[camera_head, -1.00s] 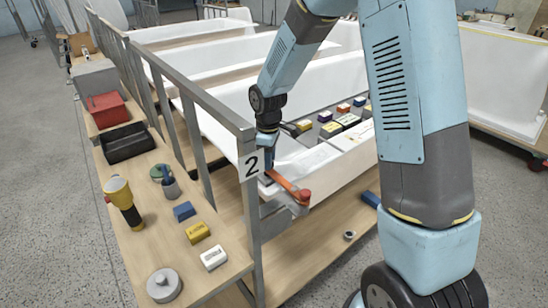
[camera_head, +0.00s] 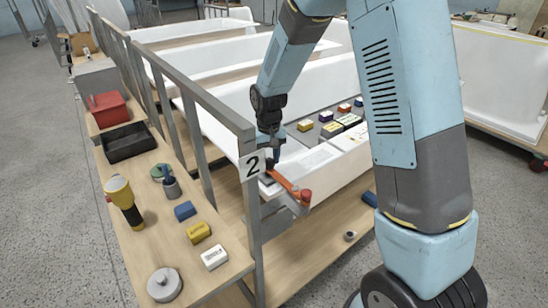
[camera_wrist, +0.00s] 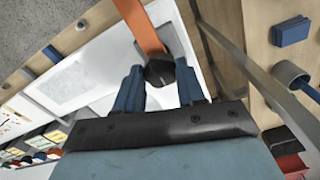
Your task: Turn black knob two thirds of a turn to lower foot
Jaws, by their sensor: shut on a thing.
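The black knob (camera_wrist: 160,73) shows between the fingertips of my gripper (camera_wrist: 160,80) in the wrist view, beside an orange bar (camera_wrist: 138,22). My gripper is shut on the knob, with one blue finger on either side. In the head view my gripper (camera_head: 273,165) points down at the near corner of the white tub (camera_head: 345,160), by the orange bar (camera_head: 285,184) with its red end (camera_head: 305,197). The knob is mostly hidden there. I cannot make out the foot clearly in either view.
The wooden bench (camera_head: 170,230) on the left carries a yellow-and-black tool (camera_head: 123,200), a red box (camera_head: 108,108), a black tray (camera_head: 128,142) and small blocks. Coloured blocks lie beyond, inside the tub.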

